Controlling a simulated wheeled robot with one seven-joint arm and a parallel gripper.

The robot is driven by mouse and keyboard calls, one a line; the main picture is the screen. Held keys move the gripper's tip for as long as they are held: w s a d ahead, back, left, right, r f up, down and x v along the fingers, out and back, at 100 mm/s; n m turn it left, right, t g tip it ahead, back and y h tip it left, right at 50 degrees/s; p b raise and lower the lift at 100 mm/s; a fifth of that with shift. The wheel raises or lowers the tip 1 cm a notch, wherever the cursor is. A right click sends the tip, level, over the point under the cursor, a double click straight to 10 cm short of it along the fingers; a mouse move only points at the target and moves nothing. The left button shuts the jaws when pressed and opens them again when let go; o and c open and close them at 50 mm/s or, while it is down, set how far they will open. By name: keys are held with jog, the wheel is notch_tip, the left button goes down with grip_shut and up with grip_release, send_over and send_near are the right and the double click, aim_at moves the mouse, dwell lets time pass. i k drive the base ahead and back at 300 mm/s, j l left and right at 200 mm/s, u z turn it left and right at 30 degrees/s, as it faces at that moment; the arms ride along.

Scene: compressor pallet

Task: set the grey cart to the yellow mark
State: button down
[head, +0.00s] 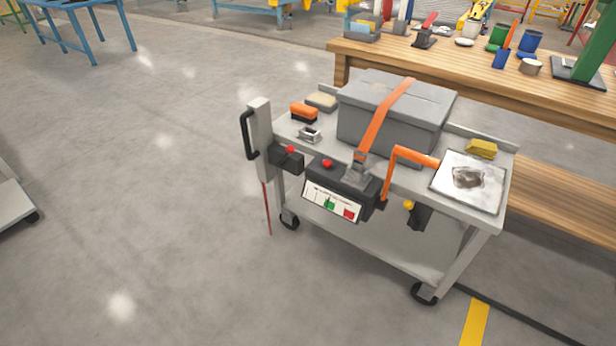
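The grey cart (466,258) stands on the floor in front of the wooden bench. It has black casters and a lower shelf. A black handle (248,135) is on a grey upright at its left end. A grey box (392,118) with an orange strap sits on top. A black control box (340,194) with red and green buttons is on the near side. The yellow mark (474,322) is a strip on the floor at the bottom edge, just right of the near caster (425,293) and apart from it. My gripper is not in view.
A wooden workbench (480,81) with tools and pots runs behind the cart at right. A blue table (78,5) stands at the far upper left. Part of another wheeled platform (14,208) shows at the left edge. The floor left of the cart is clear.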

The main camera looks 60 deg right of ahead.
aim_at(340, 199)
jog(key=i+l, duration=0.15)
jog(key=l, duration=0.25)
jog(key=i+l, duration=0.15)
jog(key=l, duration=0.2)
jog(key=i+l, duration=0.2)
jog(key=l, duration=0.2)
jog(key=i+l, duration=0.15)
jog(key=l, duration=0.25)
